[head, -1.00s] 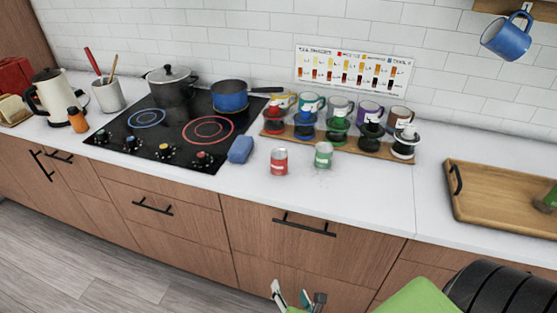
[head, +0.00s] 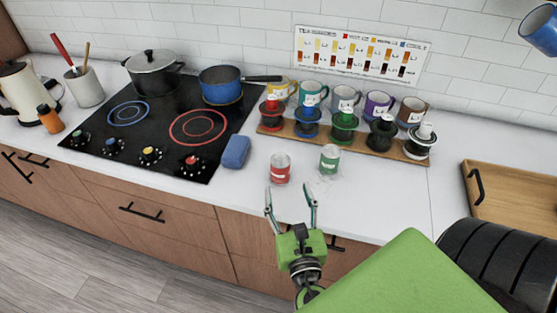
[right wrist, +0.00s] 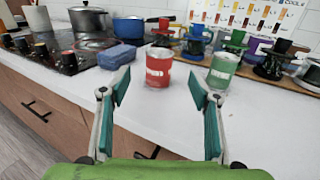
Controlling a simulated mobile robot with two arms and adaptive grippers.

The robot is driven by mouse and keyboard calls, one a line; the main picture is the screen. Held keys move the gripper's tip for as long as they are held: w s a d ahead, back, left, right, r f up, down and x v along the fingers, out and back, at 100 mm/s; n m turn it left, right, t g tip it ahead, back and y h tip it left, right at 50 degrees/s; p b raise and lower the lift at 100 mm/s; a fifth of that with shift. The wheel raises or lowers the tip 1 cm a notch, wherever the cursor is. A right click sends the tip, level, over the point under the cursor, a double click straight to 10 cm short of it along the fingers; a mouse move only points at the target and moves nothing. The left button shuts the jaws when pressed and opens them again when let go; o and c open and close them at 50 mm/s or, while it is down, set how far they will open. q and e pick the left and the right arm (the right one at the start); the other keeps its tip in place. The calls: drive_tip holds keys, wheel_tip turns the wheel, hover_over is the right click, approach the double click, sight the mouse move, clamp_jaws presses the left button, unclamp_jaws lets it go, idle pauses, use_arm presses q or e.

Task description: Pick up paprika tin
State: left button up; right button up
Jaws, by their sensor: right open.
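A red tin (head: 280,168) with a pale label band stands upright on the white counter, right of the stove; its label is too small to read. A green tin (head: 329,160) stands just to its right. In the right wrist view the red tin (right wrist: 159,67) is ahead, between the fingertips in the picture, and the green tin (right wrist: 222,72) is beyond the right finger. My right gripper (head: 291,192) is open and empty, at the counter's front edge, short of the red tin and not touching it. My left gripper is not in view.
A blue sponge (head: 236,152) lies left of the red tin. Behind stands a wooden rack (head: 375,148) with several mugs and coloured drippers. The stove (head: 160,125) holds a pot and a blue pan. A wooden tray (head: 515,190) is at right. Counter right of the green tin is clear.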

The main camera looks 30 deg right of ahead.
sight(280, 159)
drive_tip(key=x, duration=0.2)
drive_tip(key=p+x, duration=0.1)
drive_tip(key=x, duration=0.1)
drive_tip(key=p+x, duration=0.1)
drive_tip(key=shift+w+d+r, duration=0.15)
drive_tip(key=shift+w+r, duration=0.1)
drive_tip(key=shift+w, duration=0.1)
drive_tip(key=x, duration=0.1)
drive_tip(key=p+x, duration=0.1)
drive_tip(key=x, duration=0.1)
drive_tip(key=shift+r, duration=0.2)
drive_tip(key=p+x, duration=0.1)
drive_tip(key=x, duration=0.1)
drive_tip(key=shift+w+d+f, duration=0.1)
drive_tip(key=shift+w+f, duration=0.05)
drive_tip(key=shift+w, duration=0.1)
drive_tip(key=shift+w+d+f, duration=0.1)
drive_tip(key=shift+w+d, duration=0.05)
drive_tip(key=shift+w, duration=0.3)
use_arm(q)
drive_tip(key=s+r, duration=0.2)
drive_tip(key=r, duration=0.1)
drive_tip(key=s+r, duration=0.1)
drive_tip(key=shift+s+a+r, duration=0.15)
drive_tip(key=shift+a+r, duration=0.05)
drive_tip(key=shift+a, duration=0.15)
use_arm(e)
drive_tip(key=c, duration=1.3)
